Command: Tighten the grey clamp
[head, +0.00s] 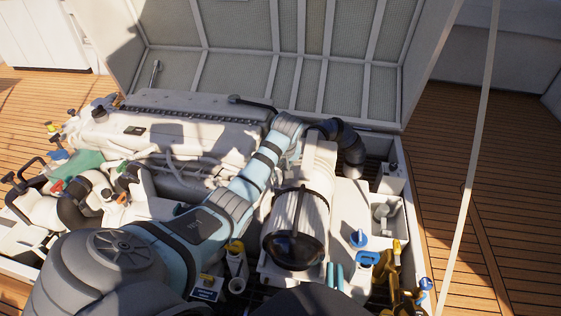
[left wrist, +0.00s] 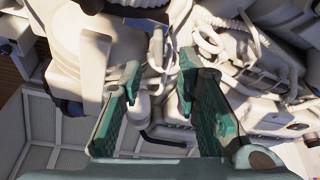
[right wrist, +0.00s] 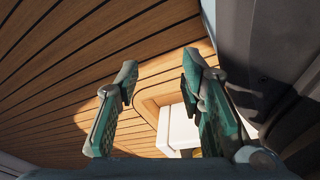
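I cannot make out the grey clamp for sure in any view. My left arm reaches across the engine (head: 190,128) in the head view. I cannot make out its fingers there. In the left wrist view my left gripper (left wrist: 160,66) is open, its two green fingers apart. Pale engine parts show between and behind the fingers, and I cannot tell whether either finger touches them. My right gripper (right wrist: 160,67) is open and empty in the right wrist view, with wooden deck behind it.
The raised hatch lid (head: 240,40) stands behind the engine. A white cylinder (head: 315,185) with a dark end lies in the bay, near a blue valve handle (head: 358,238) and yellow fittings. A rope (head: 476,160) runs down at right. The wooden deck (head: 515,150) there is clear.

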